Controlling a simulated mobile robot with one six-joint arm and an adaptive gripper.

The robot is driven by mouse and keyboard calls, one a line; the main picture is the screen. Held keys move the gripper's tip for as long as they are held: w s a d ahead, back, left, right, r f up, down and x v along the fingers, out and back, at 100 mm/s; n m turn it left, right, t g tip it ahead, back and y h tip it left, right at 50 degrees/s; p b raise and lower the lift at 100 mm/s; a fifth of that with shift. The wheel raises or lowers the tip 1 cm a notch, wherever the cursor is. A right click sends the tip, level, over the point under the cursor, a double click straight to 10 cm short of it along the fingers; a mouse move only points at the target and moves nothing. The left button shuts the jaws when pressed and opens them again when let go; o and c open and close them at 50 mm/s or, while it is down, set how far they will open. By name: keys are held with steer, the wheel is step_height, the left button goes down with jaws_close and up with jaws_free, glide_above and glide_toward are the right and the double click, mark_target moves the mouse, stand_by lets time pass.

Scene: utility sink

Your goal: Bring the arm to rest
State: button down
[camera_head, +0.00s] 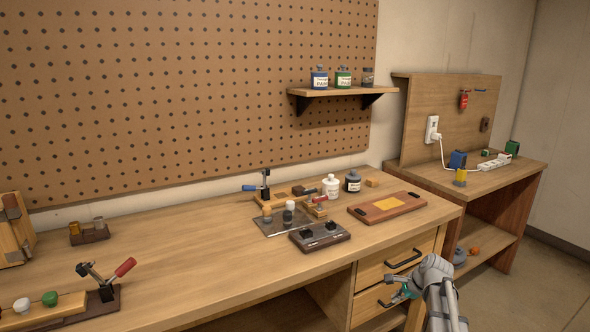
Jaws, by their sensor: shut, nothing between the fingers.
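My arm (440,292) rises from the bottom edge of the head view, right of centre, in front of the bench drawers. My gripper (396,297) is at its upper end and points left. It is shut and empty, close in front of the lower drawer in this view. Its fingers are small here, and I cannot tell how far they are from the drawer handle.
The workbench (200,255) holds a wooden tray (364,211), a dark block (325,239), bottles (331,187) and a red-handled clamp (104,283). A second bench (490,181) with a power strip (494,163) stands right. Floor (545,285) is clear at lower right.

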steer(key=s+a+f+n+g+h, duration=0.2)
steer(key=s+a+n+g+h, duration=0.2)
steer(key=s+a+n, duration=1.25)
step_height(320, 180, up, 20)
steer(key=s+d+p, duration=0.1)
steer(key=s+p, duration=0.1)
steer(key=p, duration=1.9)
steer(key=shift+d+r+n, duration=0.2)
steer(key=shift+d+n, duration=0.2)
steer(key=shift+n, duration=0.05)
